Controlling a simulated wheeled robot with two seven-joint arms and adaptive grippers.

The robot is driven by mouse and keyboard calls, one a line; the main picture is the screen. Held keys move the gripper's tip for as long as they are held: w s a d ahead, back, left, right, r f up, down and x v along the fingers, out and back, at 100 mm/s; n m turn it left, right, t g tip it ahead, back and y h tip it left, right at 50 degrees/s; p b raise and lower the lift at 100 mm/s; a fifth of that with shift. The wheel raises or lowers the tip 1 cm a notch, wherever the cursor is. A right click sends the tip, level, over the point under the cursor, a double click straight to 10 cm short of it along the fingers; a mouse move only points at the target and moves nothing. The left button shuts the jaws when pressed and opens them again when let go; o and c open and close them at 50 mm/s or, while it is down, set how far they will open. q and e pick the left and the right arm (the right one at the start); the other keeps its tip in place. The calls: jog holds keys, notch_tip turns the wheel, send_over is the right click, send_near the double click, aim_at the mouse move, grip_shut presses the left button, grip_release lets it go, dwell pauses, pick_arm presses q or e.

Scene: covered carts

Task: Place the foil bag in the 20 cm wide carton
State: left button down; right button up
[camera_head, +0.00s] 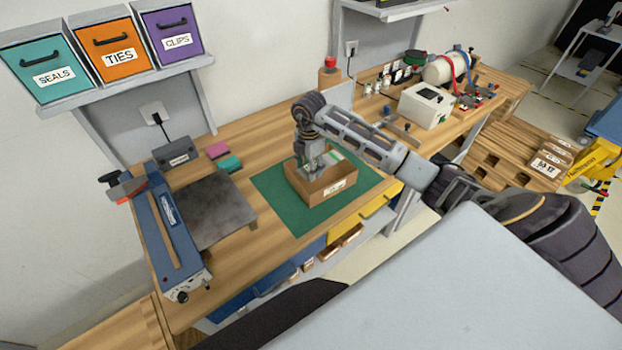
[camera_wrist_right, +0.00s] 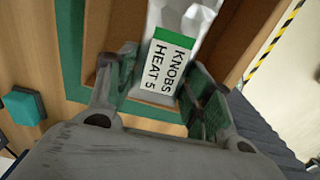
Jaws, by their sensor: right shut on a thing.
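The carton (camera_head: 337,190) is an open brown box on a green mat (camera_head: 262,186) on the wooden workbench. The foil bag (camera_wrist_right: 182,22) is silvery, with a green and white label reading "KNOBS HEAT 5" in the right wrist view. In the head view a bit of the bag (camera_head: 334,156) shows at the carton's opening. My right gripper (camera_head: 313,173) reaches down into the carton from above and is shut on the bag. It also shows in the right wrist view (camera_wrist_right: 160,92), with a finger on each side of the bag. The bag's lower end is hidden. My left gripper is not in view.
A blue sealer (camera_head: 172,232) and a dark plate (camera_head: 210,208) stand left of the mat. Pink and teal blocks (camera_head: 230,165) lie behind. A white box (camera_head: 425,105) and bottles stand at the back right. Labelled bins (camera_head: 118,50) sit on a shelf above.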

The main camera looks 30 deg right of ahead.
aim_at(310, 185)
notch_tip(310, 185, down, 2)
jog(key=shift+f, duration=0.35)
jog(key=shift+f, duration=0.1)
jog(key=shift+f+p, duration=0.55)
jog(key=shift+f, duration=1.2)
jog(key=shift+f, duration=0.15)
jog(key=o, duration=1)
jog(key=shift+o, duration=0.2)
